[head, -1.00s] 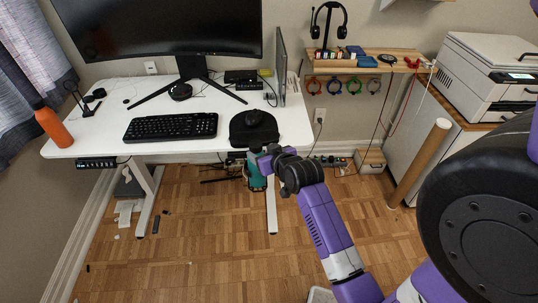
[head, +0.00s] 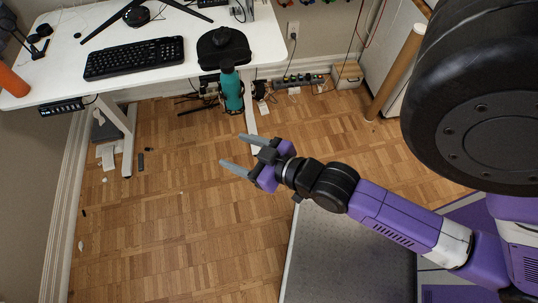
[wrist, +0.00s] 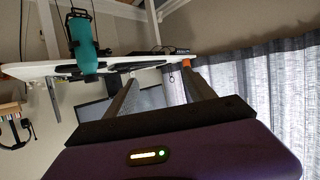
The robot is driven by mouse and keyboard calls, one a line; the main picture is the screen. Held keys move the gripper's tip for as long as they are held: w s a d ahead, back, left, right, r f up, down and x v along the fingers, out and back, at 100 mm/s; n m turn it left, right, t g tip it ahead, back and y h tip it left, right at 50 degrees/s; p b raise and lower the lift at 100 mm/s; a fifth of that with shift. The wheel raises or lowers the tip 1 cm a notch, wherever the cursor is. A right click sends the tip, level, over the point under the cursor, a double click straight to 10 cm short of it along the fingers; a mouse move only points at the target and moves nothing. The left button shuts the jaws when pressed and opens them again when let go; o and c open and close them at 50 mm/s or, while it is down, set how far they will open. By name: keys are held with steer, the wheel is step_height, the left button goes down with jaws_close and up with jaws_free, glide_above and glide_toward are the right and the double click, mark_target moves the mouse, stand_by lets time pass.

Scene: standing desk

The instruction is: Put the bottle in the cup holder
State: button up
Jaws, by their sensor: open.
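A teal bottle (head: 232,92) with a dark top stands upright at the desk's front right edge. It also shows in the wrist view (wrist: 83,42), where the picture is upside down. A dark holder (wrist: 77,12) appears around its lower part; the exact seating is hard to see. My gripper (head: 233,151) is open and empty, in front of and below the bottle, clear of it. Its two fingers are apart in the wrist view. An orange bottle (head: 12,82) stands at the desk's left end.
The white desk (head: 66,47) carries a keyboard (head: 134,57) and a mouse on a black pad (head: 223,50). A desk leg (head: 251,130) stands beside the bottle. Cables and a power strip (head: 300,80) lie behind.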

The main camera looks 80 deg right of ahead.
steer(key=s+a+r+n+t+y, duration=0.1)
steer(key=s+a+r+n+y, duration=0.2)
steer(key=s+a+r, duration=0.4)
steer(key=s+a+y, duration=0.1)
steer(key=s+a, duration=0.1)
steer(key=a, duration=0.2)
steer(key=shift+s+r+n+t+y, duration=0.25)
steer(key=shift+r+n+t+y, duration=0.05)
steer(key=shift+t+y, duration=0.1)
stand_by(0.4)
